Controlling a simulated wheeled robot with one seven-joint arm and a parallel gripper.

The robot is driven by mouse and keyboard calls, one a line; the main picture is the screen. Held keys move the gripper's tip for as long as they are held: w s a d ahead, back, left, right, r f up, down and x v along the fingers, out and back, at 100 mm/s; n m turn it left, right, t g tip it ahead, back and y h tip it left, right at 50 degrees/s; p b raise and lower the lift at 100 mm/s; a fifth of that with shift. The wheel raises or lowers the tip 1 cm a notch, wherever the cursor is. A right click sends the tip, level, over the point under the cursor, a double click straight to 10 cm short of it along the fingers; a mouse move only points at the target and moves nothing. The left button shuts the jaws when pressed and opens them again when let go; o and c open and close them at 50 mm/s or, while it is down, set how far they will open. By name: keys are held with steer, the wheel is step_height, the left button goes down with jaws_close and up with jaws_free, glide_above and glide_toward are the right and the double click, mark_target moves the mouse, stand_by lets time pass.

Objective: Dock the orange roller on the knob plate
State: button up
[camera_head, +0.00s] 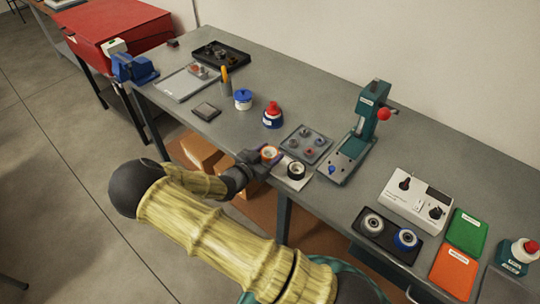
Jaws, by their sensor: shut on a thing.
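The orange roller (269,152), a short ring with an orange rim and pale centre, is at the end of my gripper (261,157), near the front edge of the bench. My gripper is shut on it; the fingers partly hide its side. A grey square plate with several small round knobs (306,144) lies just right of and behind the roller; this looks like the knob plate. A black roller (296,170) stands on a pale pad right of my gripper. I cannot tell whether the held roller touches the surface below.
A green press with a red knob (360,130) stands right of the plate. Red-capped (273,115) and blue-lidded (243,99) containers stand behind my gripper. Farther right are a white knobbed box (415,197) and a black tray with two rollers (382,242). Bare bench lies behind the plate.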

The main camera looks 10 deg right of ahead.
steer(key=shift+s+f, duration=0.15)
steer(key=shift+f, duration=0.5)
steer(key=shift+f, duration=0.1)
steer(key=shift+f, duration=0.25)
steer(key=o, duration=1)
steer(key=shift+c, duration=0.2)
steer(key=shift+r, duration=0.15)
steer(key=b+v, duration=0.4)
steer(key=v, duration=1.3)
steer(key=shift+a, duration=0.25)
